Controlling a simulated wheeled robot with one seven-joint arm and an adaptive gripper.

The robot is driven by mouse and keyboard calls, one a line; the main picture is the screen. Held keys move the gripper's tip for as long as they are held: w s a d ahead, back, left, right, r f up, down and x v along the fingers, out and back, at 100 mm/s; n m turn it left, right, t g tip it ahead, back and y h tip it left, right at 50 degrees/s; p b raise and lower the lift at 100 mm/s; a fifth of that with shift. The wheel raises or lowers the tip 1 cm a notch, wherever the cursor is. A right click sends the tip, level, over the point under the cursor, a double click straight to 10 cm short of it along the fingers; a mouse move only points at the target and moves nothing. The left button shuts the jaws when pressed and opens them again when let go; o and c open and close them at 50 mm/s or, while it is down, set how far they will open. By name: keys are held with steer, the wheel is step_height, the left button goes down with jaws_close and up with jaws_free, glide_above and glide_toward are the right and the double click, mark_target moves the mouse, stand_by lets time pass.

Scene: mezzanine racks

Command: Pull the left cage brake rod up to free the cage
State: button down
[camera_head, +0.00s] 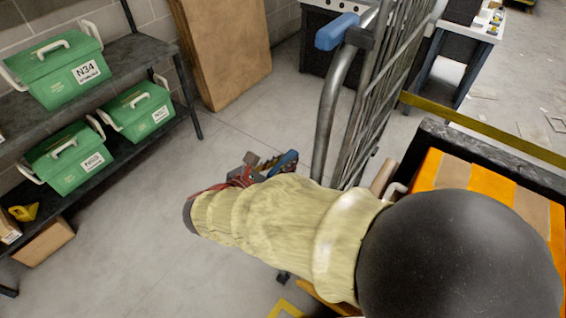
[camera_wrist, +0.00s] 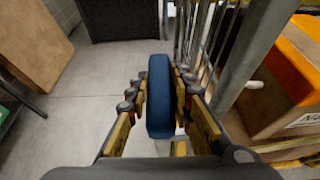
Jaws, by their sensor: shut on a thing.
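My gripper (camera_head: 262,170) is low beside the near left side of the wire cage (camera_head: 368,110), in front of my pale sleeved arm. In the wrist view my gripper (camera_wrist: 160,98) has its yellow and dark fingers on both sides of a blue brake rod handle (camera_wrist: 160,88), shut on it. The handle stands roughly upright between the fingers; its blue end also shows at the gripper in the head view (camera_head: 288,160). The rest of the rod is hidden. Another blue grip (camera_head: 337,31) caps the bent grey tube at the cage's top.
A dark shelf (camera_head: 75,167) with green lidded boxes (camera_head: 140,108) stands on the left. A brown board (camera_head: 218,50) leans at the back wall. A dark-framed crate (camera_head: 433,140) with orange and brown contents is close on the right. Grey floor between shelf and cage is clear.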

steer(key=shift+w+a+r+p, duration=0.1)
steer(key=shift+w+r+p, duration=0.05)
steer(key=shift+r+p, duration=2.2)
steer(key=shift+r, duration=0.25)
steer(key=c, duration=1.9)
jaws_free()
steer(key=o, duration=0.3)
steer(key=shift+f, duration=0.15)
steer(key=shift+o, duration=0.2)
steer(key=v, duration=1.2)
steer(key=shift+f, duration=0.1)
